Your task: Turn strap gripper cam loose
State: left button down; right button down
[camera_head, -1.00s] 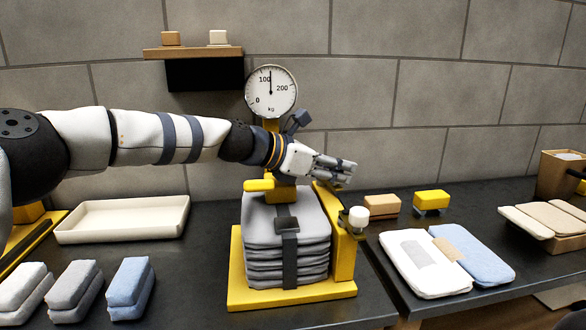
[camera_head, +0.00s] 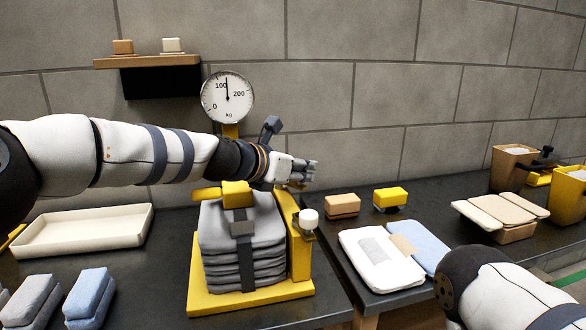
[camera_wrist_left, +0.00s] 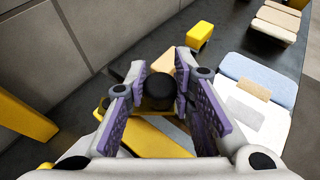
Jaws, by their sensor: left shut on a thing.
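A yellow strapping stand (camera_head: 298,255) holds a stack of grey folded cloths (camera_head: 215,228) with a dark strap (camera_head: 243,262) down its front. A yellow block (camera_head: 237,194) sits on top of the stack. A white knob (camera_head: 308,218) is on the stand's right post. My left gripper (camera_head: 302,172) is above that post. In the left wrist view its purple-padded fingers (camera_wrist_left: 158,98) are around a dark round knob (camera_wrist_left: 158,88) and shut on it. Yellow bars (camera_wrist_left: 155,140) lie below it. The cam's own shape cannot be made out. My right gripper is out of view.
A dial scale (camera_head: 228,97) stands behind the stand. A cream tray (camera_head: 85,235) and folded cloths (camera_head: 90,293) lie left. White and blue cloths (camera_head: 380,260), small blocks (camera_head: 342,205) and tan boxes (camera_head: 515,165) lie on the right table. My right arm shows at lower right.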

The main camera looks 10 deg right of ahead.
pick_arm(q)
jog(key=c, duration=1.3)
grip_release()
jog(key=shift+c, duration=0.2)
jog(key=v, duration=0.7)
jog(key=shift+s+a+r, duration=0.1)
jog(key=shift+s, duration=0.05)
